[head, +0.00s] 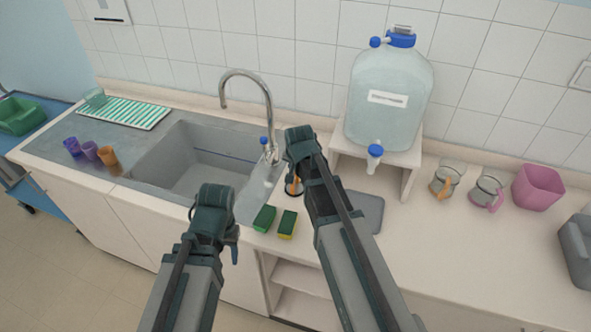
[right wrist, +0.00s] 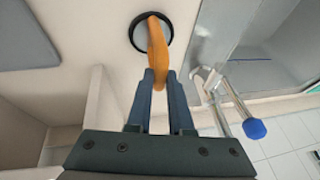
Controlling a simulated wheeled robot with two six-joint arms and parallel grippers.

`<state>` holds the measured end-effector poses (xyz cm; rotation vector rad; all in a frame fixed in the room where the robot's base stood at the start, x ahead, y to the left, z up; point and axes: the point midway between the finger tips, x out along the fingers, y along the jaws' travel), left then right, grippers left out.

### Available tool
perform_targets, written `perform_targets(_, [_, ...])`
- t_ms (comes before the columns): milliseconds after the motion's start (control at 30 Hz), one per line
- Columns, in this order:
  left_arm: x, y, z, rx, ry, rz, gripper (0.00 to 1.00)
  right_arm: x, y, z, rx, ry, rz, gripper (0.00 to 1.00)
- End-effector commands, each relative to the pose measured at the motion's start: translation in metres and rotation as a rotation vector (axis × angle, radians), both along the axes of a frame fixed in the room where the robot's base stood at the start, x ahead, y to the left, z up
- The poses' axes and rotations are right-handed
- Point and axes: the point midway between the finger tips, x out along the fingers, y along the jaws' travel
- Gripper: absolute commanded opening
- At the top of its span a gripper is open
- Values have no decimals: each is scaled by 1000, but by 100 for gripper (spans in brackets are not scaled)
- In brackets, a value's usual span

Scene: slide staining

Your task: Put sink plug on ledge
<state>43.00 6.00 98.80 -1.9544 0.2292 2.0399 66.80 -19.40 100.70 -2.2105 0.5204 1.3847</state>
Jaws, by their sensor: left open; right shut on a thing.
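The sink plug (right wrist: 155,38) has an orange grip and a pale disc with a black rim. My right gripper (right wrist: 161,76) is shut on the orange grip, with the disc beyond the fingertips. In the head view the plug (head: 293,187) shows partly below my right gripper (head: 300,150), just right of the sink (head: 195,165). I cannot tell whether the disc touches the counter. My left gripper (head: 214,220) is open and empty in front of the sink's near edge. A pale ledge (head: 178,99) runs along the wall behind the sink.
The tap (head: 268,115) stands close left of my right gripper. A water jug (head: 388,95) sits on a stand (head: 408,157) to the right. Two sponges (head: 287,224) lie in front, and a grey mat (head: 362,212) lies right of my right arm. Cups (head: 108,156) stand left of the basin.

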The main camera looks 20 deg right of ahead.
Motion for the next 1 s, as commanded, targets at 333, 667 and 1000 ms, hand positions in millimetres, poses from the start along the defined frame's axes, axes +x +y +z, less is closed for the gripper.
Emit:
perform_targets(333, [0, 0, -1, 0, 0, 0, 50, 0, 0, -1, 0, 0, 0, 49])
perform_targets(667, [0, 0, 7, 0, 0, 0, 50, -2, 0, 7, 0, 0, 0, 49])
perform_targets(1000, [0, 0, 48, 0, 0, -1, 50, -19, 3, 48, 0, 0, 0, 49])
